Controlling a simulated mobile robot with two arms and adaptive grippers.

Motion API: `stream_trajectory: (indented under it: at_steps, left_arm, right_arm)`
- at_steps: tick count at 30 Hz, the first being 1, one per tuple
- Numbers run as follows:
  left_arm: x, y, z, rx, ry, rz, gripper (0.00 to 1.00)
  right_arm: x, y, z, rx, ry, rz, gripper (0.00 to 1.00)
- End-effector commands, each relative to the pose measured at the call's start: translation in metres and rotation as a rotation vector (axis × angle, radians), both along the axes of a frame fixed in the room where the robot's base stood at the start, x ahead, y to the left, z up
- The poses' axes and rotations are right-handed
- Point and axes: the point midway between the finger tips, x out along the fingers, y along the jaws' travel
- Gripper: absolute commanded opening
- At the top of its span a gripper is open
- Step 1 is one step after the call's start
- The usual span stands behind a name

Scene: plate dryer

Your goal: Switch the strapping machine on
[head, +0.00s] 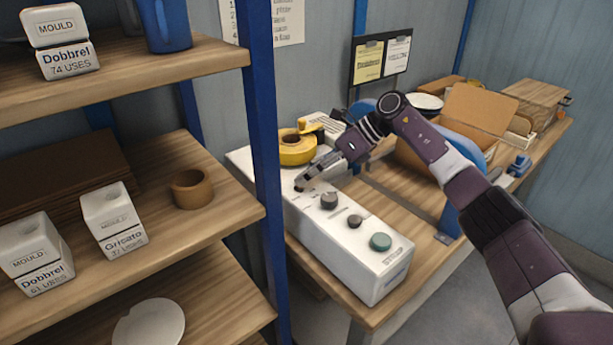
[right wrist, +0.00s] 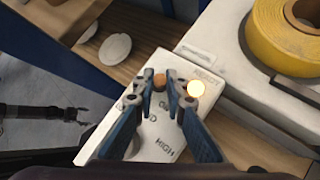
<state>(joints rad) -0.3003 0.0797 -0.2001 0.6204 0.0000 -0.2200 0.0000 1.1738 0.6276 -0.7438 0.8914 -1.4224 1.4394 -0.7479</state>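The strapping machine (head: 345,258) is a long white box on the wooden bench in the head view. My right gripper (head: 301,184) points down at the far end of this panel. Labels such as ON and HIGH show on the panel (right wrist: 158,135).
A yellow strap roll (head: 297,149) lies behind the panel. A blue shelf post (head: 264,150) stands close to the left of the machine. Shelves with white moulds (head: 113,218) fill the left side. An open cardboard box (head: 478,118) stands at the right.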

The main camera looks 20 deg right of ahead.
Motion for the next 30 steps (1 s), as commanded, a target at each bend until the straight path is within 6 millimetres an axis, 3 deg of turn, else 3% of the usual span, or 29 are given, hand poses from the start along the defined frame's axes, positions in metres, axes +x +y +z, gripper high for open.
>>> stream_trajectory:
  at_steps: [4, 16, 30]
  left_arm:
    - [0.0, 0.0, 0.0, 0.0, 0.0, 0.0, 0.73]
    - [0.0, 0.001, 0.0, 0.001, 0.0, 0.0, 0.73]
    - [0.0, 0.0, 0.0, 0.0, 0.0, 0.0, 0.73]
  right_arm:
    - [0.0, 0.0, 0.0, 0.0, 0.0, -0.001, 0.29]
    - [-0.002, -0.007, 0.006, -0.002, 0.0, -0.001, 0.29]
    - [-0.023, -0.072, 0.066, -0.001, -0.002, -0.002, 0.29]
